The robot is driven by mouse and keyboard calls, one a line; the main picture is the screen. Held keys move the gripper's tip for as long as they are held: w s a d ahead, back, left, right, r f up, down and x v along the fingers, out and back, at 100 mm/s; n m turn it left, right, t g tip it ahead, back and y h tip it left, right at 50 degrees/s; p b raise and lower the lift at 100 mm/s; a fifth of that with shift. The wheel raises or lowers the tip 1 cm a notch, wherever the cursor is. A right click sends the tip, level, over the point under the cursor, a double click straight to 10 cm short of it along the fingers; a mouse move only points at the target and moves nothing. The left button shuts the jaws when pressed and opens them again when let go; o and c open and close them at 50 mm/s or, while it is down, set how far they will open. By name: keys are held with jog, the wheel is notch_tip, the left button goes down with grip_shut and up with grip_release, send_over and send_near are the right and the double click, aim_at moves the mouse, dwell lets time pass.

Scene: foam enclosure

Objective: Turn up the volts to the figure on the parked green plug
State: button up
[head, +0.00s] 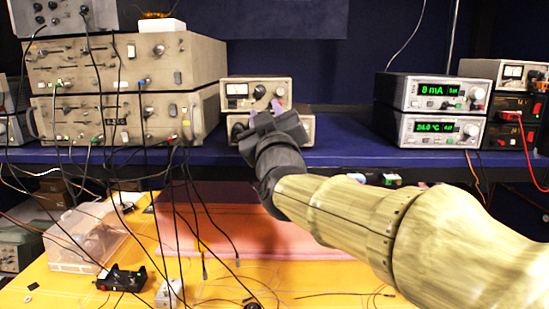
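The right knob (280,91) is just above my gripper (277,106). My gripper is in front of the stacked units and covers much of the lower one (306,127). I cannot tell whether it touches a knob or how far its fingers are apart. A green plug (66,138) is at the lower left instrument. Any figure on it is too small to read.
Large beige instruments (125,60) with hanging black cables stand at left. Digital units (432,92) showing green readings, including "0 mA", stand at right. Below are a clear box (85,238) and loose leads on the yellow surface (310,275).

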jog(key=b+v, duration=0.3)
jog(key=v, duration=0.7)
jog(key=shift+b, duration=0.35)
jog(key=w+d+f+m+g+h, duration=0.15)
jog(key=f+g, duration=0.35)
jog(key=f, duration=0.9)
jog(key=w+d+f+m+g, duration=0.1)
jog(key=w+d+f+g, duration=0.2)
jog(key=f, duration=1.1)
jog(key=s+d+f+m+g, duration=0.1)
jog(key=s+d+f+g, duration=0.2)
jog(key=s+f, duration=0.2)
jog(key=s+d+f+m+g+h, duration=0.1)
jog(key=s+d+f+m+g, duration=0.1)
jog(key=f, duration=0.6)
jog(key=s+d+f+m+g+h, duration=0.1)
jog(key=s+d+f+m+g, duration=0.1)
jog(key=s+d+f+g, duration=0.3)
jog(key=s+f+g, duration=0.1)
jog(key=s, duration=0.2)
jog(key=shift+s+f, duration=0.25)
